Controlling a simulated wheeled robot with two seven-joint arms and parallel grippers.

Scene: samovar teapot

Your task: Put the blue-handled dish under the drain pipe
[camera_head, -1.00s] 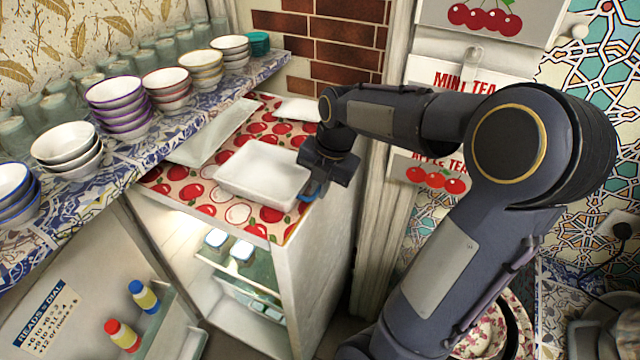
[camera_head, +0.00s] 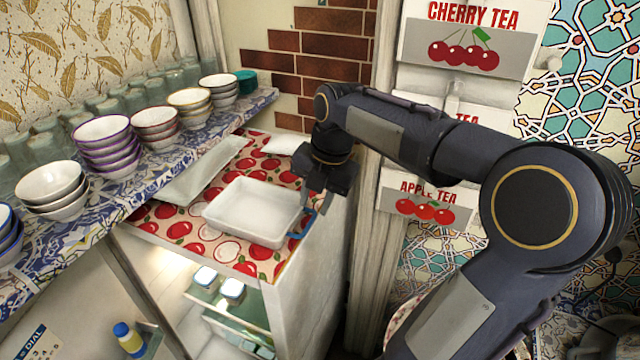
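A white rectangular dish (camera_head: 250,207) lies on the red-apple cloth on top of the small open cabinet. Its blue handle (camera_head: 305,224) sticks out at the right end, near the cabinet's right edge. My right gripper (camera_head: 316,200) hangs just above and behind the handle, pointing down. The dark fingers overlap the handle's upper end in the picture, so I cannot tell whether they touch it or how far apart they are. My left gripper is not in view. I see no drain pipe.
A long white tray (camera_head: 195,175) lies left of the dish under the patterned shelf (camera_head: 160,165), which bears stacked bowls (camera_head: 105,140) and glasses. A white post stands right of the cabinet. Tea signs (camera_head: 425,205) hang on the right.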

